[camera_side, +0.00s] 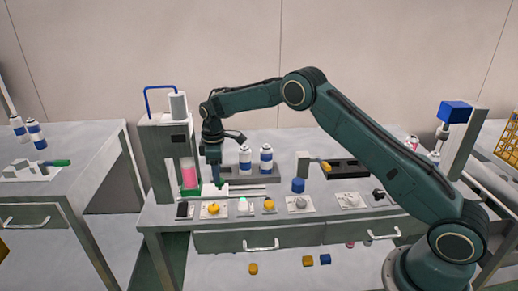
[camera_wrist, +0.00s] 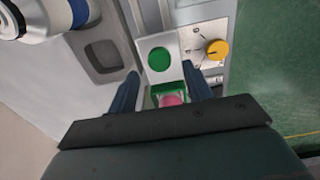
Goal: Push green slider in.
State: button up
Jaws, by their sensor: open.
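The green slider (camera_side: 189,191) is a small green part at the foot of the crimping machine (camera_side: 157,150), below a pink cylinder (camera_side: 189,173). In the wrist view, green edges (camera_wrist: 188,73) show around the pink piece (camera_wrist: 172,99), beside a white plate with a green disc (camera_wrist: 159,59). My gripper (camera_side: 215,184) points down just right of the pink cylinder, low over the bench. In the wrist view, its two dark fingers (camera_wrist: 161,82) are apart, with the green and pink parts showing between them. Whether a finger touches the slider cannot be told; the gripper body hides part of it.
Yellow knobs (camera_side: 213,208) on plates line the bench front; one yellow knob (camera_wrist: 217,50) is near the fingers in the wrist view. A blue cap (camera_side: 298,185) stands to the right.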

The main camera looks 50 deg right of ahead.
notch_tip(320, 180, up, 11)
dwell(0.5)
jog(key=shift+r, duration=0.1)
jog(key=s+r+m+t, duration=0.3)
jog(key=s+r+m, duration=0.1)
jog(key=s+r, duration=1.5)
jog(key=s+f+m+t, duration=0.1)
jog(key=s+f+m, duration=0.1)
jog(key=s, duration=1)
jog(key=s+f+m+t, duration=0.1)
jog(key=s+f+m, duration=0.2)
jog(key=s, duration=1)
jog(key=shift+a+f+t, duration=0.25)
jog(key=shift+f+t, duration=0.05)
jog(key=shift+f, duration=0.3)
